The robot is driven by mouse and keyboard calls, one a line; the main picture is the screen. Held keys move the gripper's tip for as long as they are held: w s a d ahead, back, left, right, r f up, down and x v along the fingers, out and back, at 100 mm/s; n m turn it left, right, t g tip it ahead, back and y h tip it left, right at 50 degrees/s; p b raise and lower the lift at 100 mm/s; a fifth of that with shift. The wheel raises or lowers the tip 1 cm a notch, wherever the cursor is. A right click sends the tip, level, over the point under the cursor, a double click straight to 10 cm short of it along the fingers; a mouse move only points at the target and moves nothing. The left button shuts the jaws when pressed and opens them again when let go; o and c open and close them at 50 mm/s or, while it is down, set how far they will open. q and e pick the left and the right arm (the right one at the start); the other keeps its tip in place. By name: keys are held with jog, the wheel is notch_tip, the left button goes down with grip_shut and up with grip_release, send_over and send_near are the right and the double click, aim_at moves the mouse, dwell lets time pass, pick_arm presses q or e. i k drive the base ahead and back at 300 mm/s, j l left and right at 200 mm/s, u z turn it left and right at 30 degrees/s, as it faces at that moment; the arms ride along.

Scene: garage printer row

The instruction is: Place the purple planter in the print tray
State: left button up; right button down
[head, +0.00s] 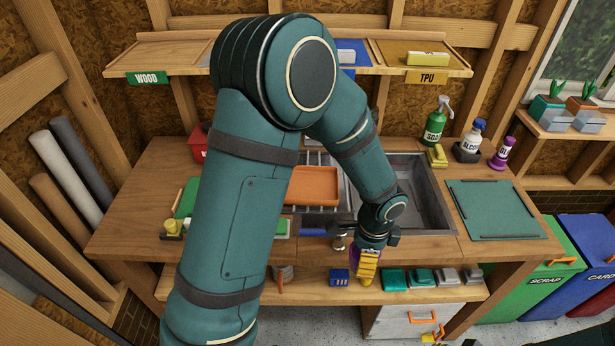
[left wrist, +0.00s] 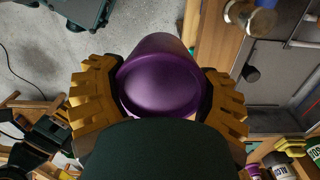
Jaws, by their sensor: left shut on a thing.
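My left gripper (head: 367,266) is at the front edge of the bench, to the right of its middle, with its yellow fingers pointing down. In the left wrist view the gripper (left wrist: 158,98) is shut on the purple planter (left wrist: 160,85), with a ribbed yellow finger on each side. In the head view only a sliver of purple shows beside the fingers. An orange tray (head: 313,186) lies on the rack left of the sink basin, partly hidden by my arm. I cannot tell whether it is the print tray. My right gripper is not in view.
The sink basin (head: 420,190) is empty. A green mat (head: 495,210) lies bare on the bench's right. Green, white and purple bottles stand behind it. A lower shelf holds a blue box (head: 339,277) and several small teal and grey blocks. My left arm hides the bench's middle left.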

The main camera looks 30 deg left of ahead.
aim_at(309, 187)
jog(key=i+j, duration=0.15)
jog(key=j, duration=0.25)
jog(key=i+j, duration=0.2)
jog(key=j, duration=0.15)
jog(key=i+j, duration=0.15)
jog(key=j, duration=0.25)
jog(key=i+j, duration=0.15)
jog(key=j, duration=0.2)
